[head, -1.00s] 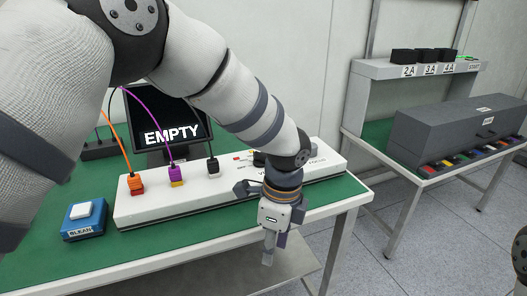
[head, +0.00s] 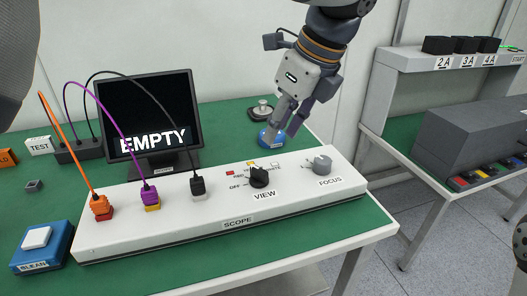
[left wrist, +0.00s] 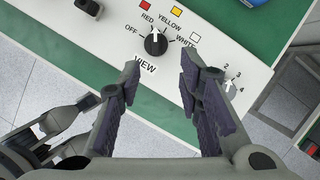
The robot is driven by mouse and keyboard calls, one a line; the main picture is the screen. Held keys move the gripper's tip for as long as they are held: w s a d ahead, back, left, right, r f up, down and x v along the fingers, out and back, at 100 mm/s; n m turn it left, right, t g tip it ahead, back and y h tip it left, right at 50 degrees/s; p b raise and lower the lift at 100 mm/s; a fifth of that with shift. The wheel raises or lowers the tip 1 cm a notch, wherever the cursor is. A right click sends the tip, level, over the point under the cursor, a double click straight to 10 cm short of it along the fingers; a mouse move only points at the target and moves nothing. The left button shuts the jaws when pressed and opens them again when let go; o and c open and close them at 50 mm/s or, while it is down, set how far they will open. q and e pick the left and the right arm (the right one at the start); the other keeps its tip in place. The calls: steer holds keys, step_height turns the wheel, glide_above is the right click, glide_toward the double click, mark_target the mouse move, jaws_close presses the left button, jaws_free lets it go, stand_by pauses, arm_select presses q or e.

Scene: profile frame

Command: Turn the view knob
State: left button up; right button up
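The black VIEW knob (head: 259,178) sits on the sloped top of the white SCOPE console (head: 215,237), between the plugs and the grey FOCUS knob (head: 322,164). In the left wrist view the VIEW knob (left wrist: 156,43) shows its white mark pointing up, near RED; the labels around it read OFF, RED, YELLOW, WHITE.
A monitor (head: 150,115) reading EMPTY stands behind the console. Orange, purple and black cables (head: 115,133) arc from plugs to a black box. A blue button box (head: 42,246) is at left, another blue item (head: 271,139) behind. A second table (head: 400,160) stands right.

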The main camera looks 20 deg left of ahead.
mark_target(260, 170)
arm_select(q)
steer(key=x, duration=0.7)
steer(key=s+x, duration=0.1)
steer(key=x, duration=0.3)
steer(key=shift+w+a+f, duration=0.1)
steer(key=shift+a+f, duration=0.05)
steer(key=shift+f, duration=0.1)
steer(key=shift+c, duration=0.6)
jaws_close()
